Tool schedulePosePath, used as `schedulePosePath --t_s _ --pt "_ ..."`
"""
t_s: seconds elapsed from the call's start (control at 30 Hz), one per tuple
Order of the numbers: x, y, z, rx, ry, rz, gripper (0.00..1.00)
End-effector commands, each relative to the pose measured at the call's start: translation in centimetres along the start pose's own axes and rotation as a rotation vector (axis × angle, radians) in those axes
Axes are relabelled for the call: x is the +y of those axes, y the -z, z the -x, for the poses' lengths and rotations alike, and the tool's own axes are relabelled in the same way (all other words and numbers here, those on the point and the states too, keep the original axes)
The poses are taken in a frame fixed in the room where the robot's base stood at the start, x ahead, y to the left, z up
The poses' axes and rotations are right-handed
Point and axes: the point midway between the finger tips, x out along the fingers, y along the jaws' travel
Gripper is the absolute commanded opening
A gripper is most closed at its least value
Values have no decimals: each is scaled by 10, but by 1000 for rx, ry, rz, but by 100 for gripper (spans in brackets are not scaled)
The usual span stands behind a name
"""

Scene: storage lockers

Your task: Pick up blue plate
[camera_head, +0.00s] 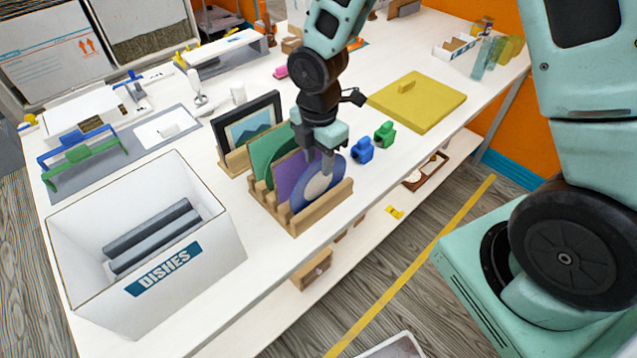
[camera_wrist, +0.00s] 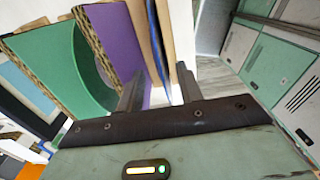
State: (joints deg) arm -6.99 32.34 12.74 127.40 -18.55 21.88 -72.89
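The blue plate (camera_head: 331,188), with a pale centre, stands upright in the front slot of a wooden rack (camera_head: 297,222). In the wrist view the blue plate (camera_wrist: 156,55) shows edge-on as a narrow band between wooden slats. My gripper (camera_head: 318,164) is at the plate's upper edge, pointing down. In the wrist view my gripper (camera_wrist: 160,88) has its two fingers apart, with a gap between them near the plate's edge. Whether a finger touches the plate cannot be told. The fingers hide part of the plate in the head view.
A purple board (camera_head: 290,172) and a green plate (camera_head: 262,150) stand just behind in the rack. A framed picture (camera_head: 247,132) is farther back. Blue (camera_head: 362,150) and green (camera_head: 384,134) blocks lie to the right. A white DISHES bin (camera_head: 110,295) stands at left front.

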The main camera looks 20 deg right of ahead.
Motion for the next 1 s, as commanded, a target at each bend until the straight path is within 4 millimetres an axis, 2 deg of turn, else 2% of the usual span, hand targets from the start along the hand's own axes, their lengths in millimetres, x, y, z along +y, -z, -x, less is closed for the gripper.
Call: schedulePosePath --t_s 0.1,0.23,0.37,0.57,0.6,0.7,0.73,1.0 --pt "-2 1 -21 -1 5 3 36" --pt "-1 1 -38 0 4 2 36" --pt "-1 0 -46 -1 2 1 36" --pt "0 0 -47 0 0 1 36" --pt "0 0 -47 0 0 1 34" --pt "0 0 -47 0 0 1 6" --pt "0 0 -47 0 0 1 0" --pt "0 0 -46 0 0 1 0"
